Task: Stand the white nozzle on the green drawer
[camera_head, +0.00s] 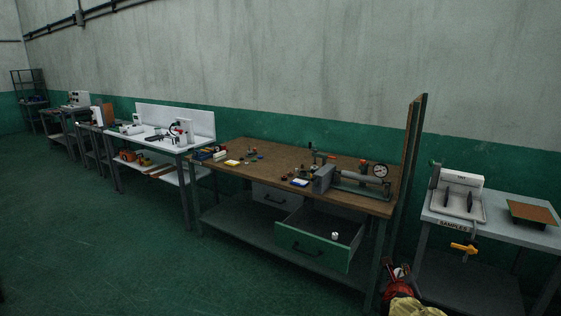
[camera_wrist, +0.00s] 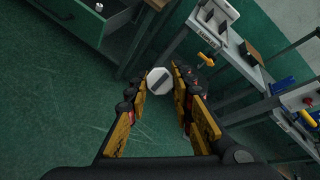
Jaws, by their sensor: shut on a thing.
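My gripper (camera_wrist: 160,75) is shut on the white nozzle (camera_wrist: 159,81), whose pale, many-sided end with a grey slot faces the wrist camera. Its far end is hidden. In the head view, my gripper is low at the right, in front of the gap between the brown bench and the samples table. The green drawer (camera_head: 312,251) stands pulled out under the bench. A small white piece (camera_head: 334,236) is inside it, near the front. The drawer also shows at the upper left of the wrist view (camera_wrist: 75,22). The held nozzle is apart from the drawer, to its right.
The brown bench (camera_head: 262,164) carries a gauge rig (camera_head: 365,180), a grey block and small parts. A grey samples table (camera_head: 510,228) with a white fixture stands to the right. A closed grey drawer (camera_head: 276,197) is left of the green one. The floor in front is clear.

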